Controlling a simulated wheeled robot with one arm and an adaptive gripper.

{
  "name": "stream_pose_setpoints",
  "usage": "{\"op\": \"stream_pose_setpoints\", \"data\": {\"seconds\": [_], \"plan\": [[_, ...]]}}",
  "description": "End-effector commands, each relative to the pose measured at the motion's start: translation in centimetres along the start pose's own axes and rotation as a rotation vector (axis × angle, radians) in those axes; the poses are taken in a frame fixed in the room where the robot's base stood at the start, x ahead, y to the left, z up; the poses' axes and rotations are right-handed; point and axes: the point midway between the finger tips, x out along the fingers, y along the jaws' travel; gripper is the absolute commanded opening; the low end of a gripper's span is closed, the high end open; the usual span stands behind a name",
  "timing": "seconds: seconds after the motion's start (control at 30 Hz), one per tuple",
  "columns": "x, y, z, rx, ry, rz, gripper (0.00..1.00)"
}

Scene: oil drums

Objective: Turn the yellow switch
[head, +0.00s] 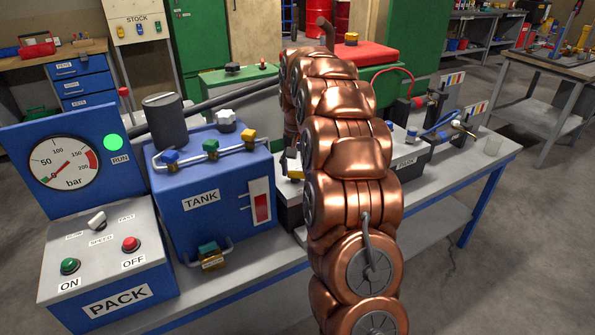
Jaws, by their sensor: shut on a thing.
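My copper-coloured arm rises through the middle of the head view and bends down on its far side. My gripper (292,154) shows only as a dark sliver left of the arm, pointing down. It is shut at a small yellow switch (295,179) on a dark box (288,208) between the tank and the arm. The arm covers most of the gripper and box, so the switch's angle cannot be told.
The blue tank (185,197) stands close left, with blue, green and yellow valve handles (249,135) on its top pipe. The PACK panel (105,262) with gauge (63,162) and lit green RUN lamp (113,142) is farther left. The FLOW unit (408,163) is right.

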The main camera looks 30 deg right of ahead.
Motion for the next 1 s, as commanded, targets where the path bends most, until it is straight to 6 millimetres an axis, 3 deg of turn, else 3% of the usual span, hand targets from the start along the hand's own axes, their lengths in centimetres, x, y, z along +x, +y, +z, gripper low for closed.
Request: {"op": "stream_pose_setpoints", "data": {"seconds": [0.5,1.0], "plan": [[0.02,-0.09,-0.25,-0.448,0.0,0.001,0.28],[0.0,-0.12,-0.35,-0.637,0.0,0.0,0.28]]}}
